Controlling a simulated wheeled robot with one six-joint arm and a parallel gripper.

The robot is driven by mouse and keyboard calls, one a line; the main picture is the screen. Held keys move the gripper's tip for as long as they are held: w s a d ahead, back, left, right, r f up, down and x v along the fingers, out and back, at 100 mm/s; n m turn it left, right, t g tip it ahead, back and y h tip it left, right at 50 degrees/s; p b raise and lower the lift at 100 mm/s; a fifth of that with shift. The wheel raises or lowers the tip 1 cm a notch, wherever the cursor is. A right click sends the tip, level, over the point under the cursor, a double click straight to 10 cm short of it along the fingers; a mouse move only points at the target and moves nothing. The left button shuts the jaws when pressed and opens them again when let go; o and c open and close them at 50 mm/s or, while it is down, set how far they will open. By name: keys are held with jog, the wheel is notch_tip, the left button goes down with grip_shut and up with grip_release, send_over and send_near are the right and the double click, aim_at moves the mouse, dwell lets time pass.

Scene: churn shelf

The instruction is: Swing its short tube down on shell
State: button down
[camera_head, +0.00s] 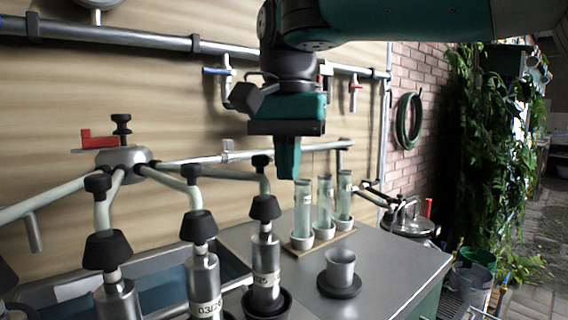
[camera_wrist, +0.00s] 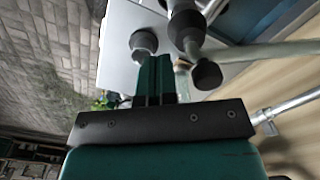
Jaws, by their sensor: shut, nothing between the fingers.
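The steel claw bowl (camera_head: 125,158) hangs at the left with pale arms running out from it. The right arm (camera_head: 215,172) ends in a black knob (camera_head: 262,160), also in the wrist view (camera_wrist: 206,75). A pale short piece of tube (camera_head: 265,184) shows between this knob and the black cone (camera_head: 265,207) of the right shell (camera_head: 265,254). That shell is upright steel with a label. The cone also shows in the wrist view (camera_wrist: 187,30). My gripper (camera_head: 287,172) is shut and empty, pointing down, just right of the knob in the head view. Contact cannot be told. Its fingers show in the wrist view (camera_wrist: 155,62).
Other shells (camera_head: 203,280) stand at the left. A steel cup on a black base (camera_head: 341,270) and several glass tubes in white holders (camera_head: 324,205) stand on the steel counter (camera_head: 385,268). A metal pipe (camera_head: 120,38) with taps runs along the wall behind.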

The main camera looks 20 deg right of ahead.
jog(key=shift+f, duration=0.35)
jog(key=shift+d, duration=0.1)
jog(key=s+d+r+p, duration=0.4)
jog(key=s+d+r, duration=0.1)
jog(key=d, duration=0.1)
jog(key=shift+s+d+p, duration=0.25)
jog(key=shift+p, duration=0.05)
dwell(0.6)
